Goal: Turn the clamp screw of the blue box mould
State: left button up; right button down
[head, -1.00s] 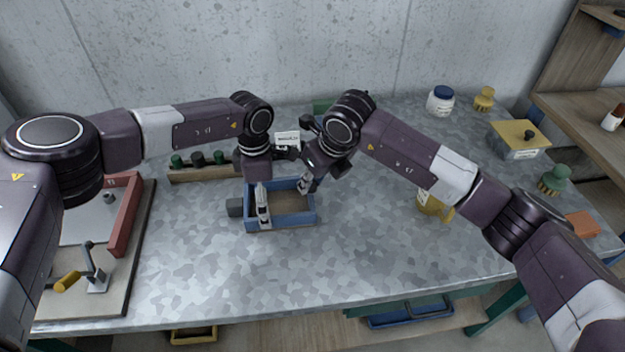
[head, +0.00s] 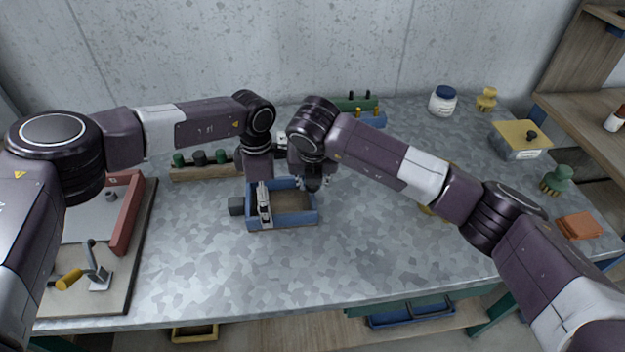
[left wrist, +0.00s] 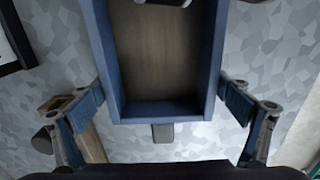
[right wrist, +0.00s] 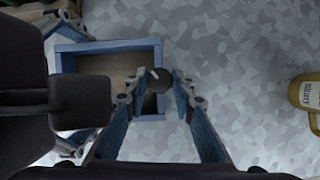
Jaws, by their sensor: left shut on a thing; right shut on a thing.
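The blue box mould (head: 283,224) is an open rectangular frame with a brown floor, flat on the grey bench. My left gripper (head: 263,205) is shut across its left part; in the left wrist view its fingers (left wrist: 163,105) lie along the two long outer walls of the mould (left wrist: 118,70). My right gripper (head: 313,183) is at the mould's right end. In the right wrist view its fingers (right wrist: 158,90) close on the round dark knob of the clamp screw (right wrist: 161,81), which bears a pale mark. The screw's shaft is hidden under the knob.
A small grey block (head: 236,206) sits against the mould's left end. A wooden rack of dark-green knobs (head: 200,171) stands behind left. The front bench is clear.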

dwell(0.4)
jog(key=c, duration=1.6)
grip_release()
jog(key=shift+r, duration=0.1)
jog(key=v, duration=1.2)
